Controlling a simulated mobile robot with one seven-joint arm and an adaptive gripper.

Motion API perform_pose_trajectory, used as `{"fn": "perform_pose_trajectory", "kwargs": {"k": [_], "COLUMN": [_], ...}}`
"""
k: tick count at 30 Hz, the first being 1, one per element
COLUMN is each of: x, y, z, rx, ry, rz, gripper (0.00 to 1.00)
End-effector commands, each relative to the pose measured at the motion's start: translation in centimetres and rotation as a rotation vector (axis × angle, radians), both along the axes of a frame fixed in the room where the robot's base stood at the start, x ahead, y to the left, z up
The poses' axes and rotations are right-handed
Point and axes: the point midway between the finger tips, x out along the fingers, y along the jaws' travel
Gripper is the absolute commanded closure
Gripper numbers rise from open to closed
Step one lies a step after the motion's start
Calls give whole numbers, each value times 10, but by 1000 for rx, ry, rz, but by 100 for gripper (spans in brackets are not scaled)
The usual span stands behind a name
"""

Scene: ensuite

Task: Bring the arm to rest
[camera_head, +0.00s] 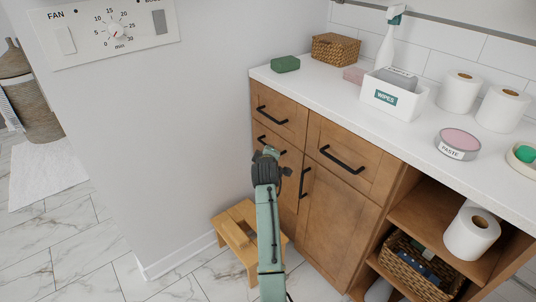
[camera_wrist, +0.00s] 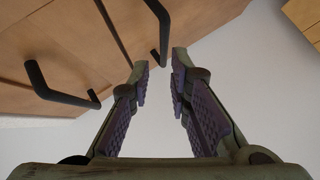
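My green arm reaches up from the bottom of the head view, and my gripper (camera_head: 268,154) is at its far end, in front of the wooden cabinet (camera_head: 338,222). In the wrist view my gripper (camera_wrist: 162,76) has its two purple-padded fingers apart with nothing between them. The fingertips appear near a black drawer handle (camera_wrist: 157,28). I cannot tell from these views whether they touch it.
A wooden step stool (camera_head: 236,232) stands on the floor beside my arm. A white wall (camera_head: 185,135) is to the left. The white counter (camera_head: 325,88) holds a green block (camera_head: 285,64), wipes box (camera_head: 393,97), paste tin (camera_head: 458,143) and rolls. Open shelves hold a basket (camera_head: 415,267).

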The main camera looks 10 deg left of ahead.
Motion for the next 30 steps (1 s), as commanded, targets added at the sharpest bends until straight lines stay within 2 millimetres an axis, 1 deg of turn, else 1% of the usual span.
{"fn": "perform_pose_trajectory", "kwargs": {"k": [1,3,6,20,22,23,26,29,30], "x": [-6,-11,-15,-17,-17,-18,-25,-42,-53], "y": [-1,-2,-3,-3,1,6,32,71,88], "z": [2,5,7,7,12,18,51,104,128], "rx": [0,0,0,0,8,18,80,187,239], "ry": [-1,0,0,0,-10,-22,-86,-182,-223], "rz": [0,0,1,1,6,11,42,96,124], "gripper": [82,82,82,82,82,82,82,82,82]}}
